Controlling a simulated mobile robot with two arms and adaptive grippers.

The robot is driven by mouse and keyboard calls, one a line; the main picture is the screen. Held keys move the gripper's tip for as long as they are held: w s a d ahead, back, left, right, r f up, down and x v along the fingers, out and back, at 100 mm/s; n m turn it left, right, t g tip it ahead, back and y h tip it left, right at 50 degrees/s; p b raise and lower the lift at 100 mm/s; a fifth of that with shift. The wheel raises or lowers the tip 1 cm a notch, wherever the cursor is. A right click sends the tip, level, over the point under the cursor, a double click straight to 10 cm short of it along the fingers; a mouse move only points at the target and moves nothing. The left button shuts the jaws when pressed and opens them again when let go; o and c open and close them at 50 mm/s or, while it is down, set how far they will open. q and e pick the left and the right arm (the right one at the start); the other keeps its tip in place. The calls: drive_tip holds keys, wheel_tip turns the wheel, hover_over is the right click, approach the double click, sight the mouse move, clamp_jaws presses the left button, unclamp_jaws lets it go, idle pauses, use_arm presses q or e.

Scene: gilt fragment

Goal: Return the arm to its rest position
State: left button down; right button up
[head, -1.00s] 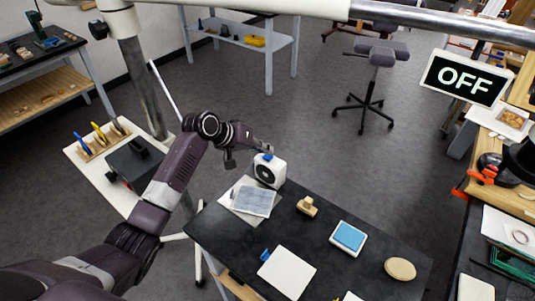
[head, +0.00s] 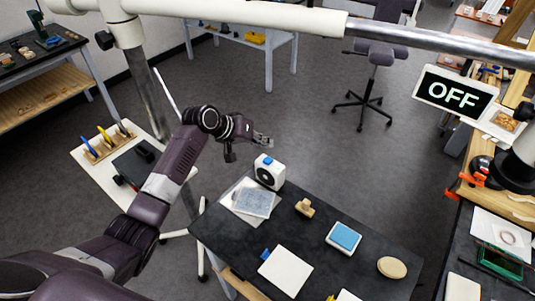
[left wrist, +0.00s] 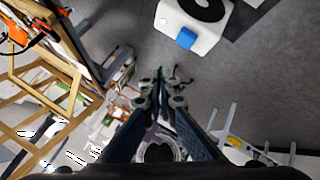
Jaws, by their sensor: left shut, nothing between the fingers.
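My left gripper (head: 263,140) is shut and empty. In the head view it is held in the air above and behind the far left corner of the black table (head: 221,240). A white box with a black round face and a blue top part (head: 269,171) stands on that corner, below the gripper and apart from it. In the left wrist view the shut fingers (left wrist: 160,88) point away from the camera, and the white box (left wrist: 196,20) shows at the top. My right gripper is not in view.
The black table also holds a grey-blue sheet (head: 253,202), a wooden block (head: 305,208), a blue-topped pad (head: 344,237), a white square (head: 286,271) and an oval disc (head: 392,268). A white side table (head: 90,171) stands left. An OFF sign (head: 455,92) hangs at right.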

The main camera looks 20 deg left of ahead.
use_arm(q)
drive_tip(key=shift+r+p, duration=0.35)
drive_tip(key=shift+r, duration=0.3)
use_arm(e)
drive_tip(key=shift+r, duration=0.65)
use_arm(q)
drive_tip(key=shift+f, duration=0.1)
